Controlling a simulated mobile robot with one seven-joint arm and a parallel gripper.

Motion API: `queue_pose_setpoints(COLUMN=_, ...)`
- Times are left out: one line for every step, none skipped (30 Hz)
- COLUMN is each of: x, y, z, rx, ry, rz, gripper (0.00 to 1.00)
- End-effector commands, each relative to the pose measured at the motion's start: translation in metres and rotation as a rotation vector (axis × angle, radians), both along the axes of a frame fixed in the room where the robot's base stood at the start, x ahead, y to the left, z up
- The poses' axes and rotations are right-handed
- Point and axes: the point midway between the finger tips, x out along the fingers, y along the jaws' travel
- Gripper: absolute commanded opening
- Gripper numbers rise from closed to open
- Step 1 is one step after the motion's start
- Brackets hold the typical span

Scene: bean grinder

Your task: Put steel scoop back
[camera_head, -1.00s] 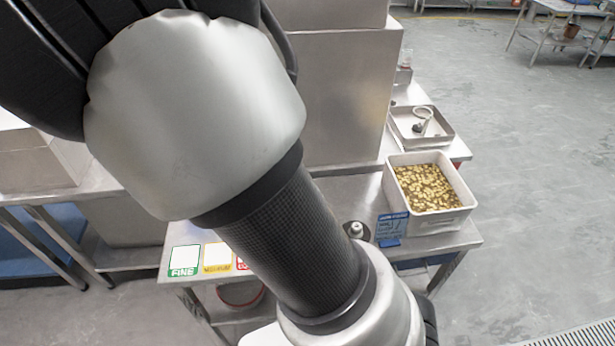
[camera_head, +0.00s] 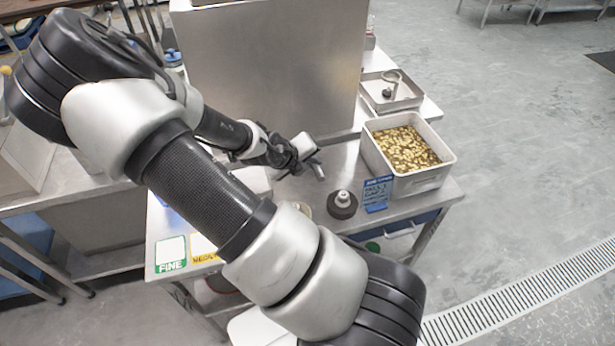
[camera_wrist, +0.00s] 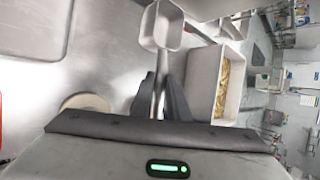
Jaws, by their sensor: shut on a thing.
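The steel scoop (camera_wrist: 166,24) shows in the wrist view, with its square bowl beyond my fingertips and its handle running back between the fingers. My gripper (camera_wrist: 160,95) is shut on that handle. In the head view my gripper (camera_head: 300,163) is above the steel table, in front of the tall steel housing and left of the bean bin. A small pale shape at the gripper there may be the scoop, but it is too small to be sure.
A white bin (camera_head: 420,184) of beans stands at the table's right, with a blue card (camera_head: 376,194) at its front left. A black round object with a metal knob (camera_head: 342,204) stands nearby. A tray (camera_head: 412,103) lies behind the bin. The steel housing (camera_head: 270,80) rises behind.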

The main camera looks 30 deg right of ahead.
Motion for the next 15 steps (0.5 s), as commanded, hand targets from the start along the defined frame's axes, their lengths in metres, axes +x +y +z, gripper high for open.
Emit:
queue_pose_setpoints(x=0.0, y=-0.001, z=-0.013, rx=-0.001, ry=0.003, rz=0.0, gripper=0.0)
queue_pose_setpoints(x=0.0, y=-0.001, z=-0.018, rx=-0.002, ry=0.002, rz=-0.001, gripper=0.0)
queue_pose_setpoints(x=0.0, y=-0.001, z=-0.025, rx=-0.001, ry=0.001, rz=0.001, gripper=0.0)
queue_pose_setpoints(x=0.0, y=-0.001, z=-0.029, rx=-0.001, ry=0.002, rz=0.001, gripper=0.0)
queue_pose_setpoints(x=0.0, y=-0.001, z=-0.033, rx=0.0, ry=0.001, rz=0.0, gripper=0.0)
queue_pose_setpoints(x=0.0, y=0.0, z=-0.036, rx=-0.002, ry=0.0, rz=0.002, gripper=0.0)
queue_pose_setpoints(x=0.0, y=0.0, z=-0.038, rx=-0.002, ry=0.0, rz=0.002, gripper=0.0)
queue_pose_setpoints(x=0.0, y=0.0, z=-0.04, rx=-0.003, ry=0.0, rz=0.002, gripper=0.0)
queue_pose_setpoints(x=0.0, y=0.0, z=-0.044, rx=-0.003, ry=0.001, rz=0.002, gripper=0.0)
queue_pose_setpoints(x=0.0, y=0.0, z=-0.048, rx=-0.002, ry=0.002, rz=0.002, gripper=0.0)
queue_pose_setpoints(x=0.0, y=0.0, z=-0.053, rx=-0.001, ry=0.001, rz=0.001, gripper=0.0)
queue_pose_setpoints(x=0.0, y=-0.001, z=-0.059, rx=-0.002, ry=0.002, rz=0.002, gripper=0.0)
queue_pose_setpoints(x=0.0, y=-0.001, z=-0.063, rx=-0.003, ry=0.002, rz=0.003, gripper=0.0)
queue_pose_setpoints(x=0.0, y=0.0, z=-0.067, rx=-0.002, ry=0.002, rz=0.004, gripper=0.0)
queue_pose_setpoints(x=0.0, y=0.0, z=-0.072, rx=-0.002, ry=0.001, rz=0.002, gripper=0.0)
